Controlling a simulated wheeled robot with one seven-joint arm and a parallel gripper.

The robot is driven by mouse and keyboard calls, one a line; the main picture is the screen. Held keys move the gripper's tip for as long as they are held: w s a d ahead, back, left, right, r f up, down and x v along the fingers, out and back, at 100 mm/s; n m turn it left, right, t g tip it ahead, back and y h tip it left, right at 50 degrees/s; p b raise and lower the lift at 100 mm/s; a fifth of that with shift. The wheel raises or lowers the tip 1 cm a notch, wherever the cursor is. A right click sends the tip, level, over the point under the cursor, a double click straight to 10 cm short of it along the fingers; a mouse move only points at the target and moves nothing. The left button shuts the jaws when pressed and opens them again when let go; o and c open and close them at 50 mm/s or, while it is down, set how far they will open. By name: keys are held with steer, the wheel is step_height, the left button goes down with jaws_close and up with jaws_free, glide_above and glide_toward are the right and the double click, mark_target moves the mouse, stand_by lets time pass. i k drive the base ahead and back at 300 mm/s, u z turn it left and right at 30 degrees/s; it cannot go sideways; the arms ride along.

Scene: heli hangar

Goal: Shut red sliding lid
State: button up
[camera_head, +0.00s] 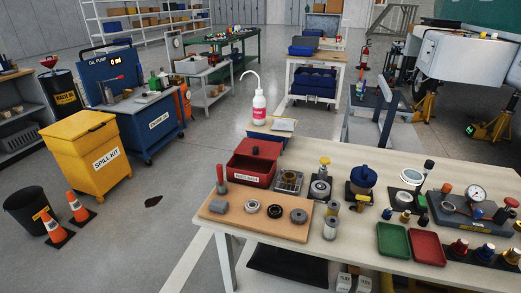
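A red box (249,178) with a white label on its front stands near the back left of the pale workbench. My gripper is not in view.
A wooden board (240,222) with several rings lies in front of the box, a red-handled tool (221,180) at its left end. Jars and small parts crowd the bench to the right. A white bottle (259,106) stands behind.

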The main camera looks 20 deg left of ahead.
mark_target(266, 150)
steer(key=z, duration=2.15)
steer(key=k, duration=0.5)
steer(key=u, duration=2.55)
steer(key=i, duration=0.9)
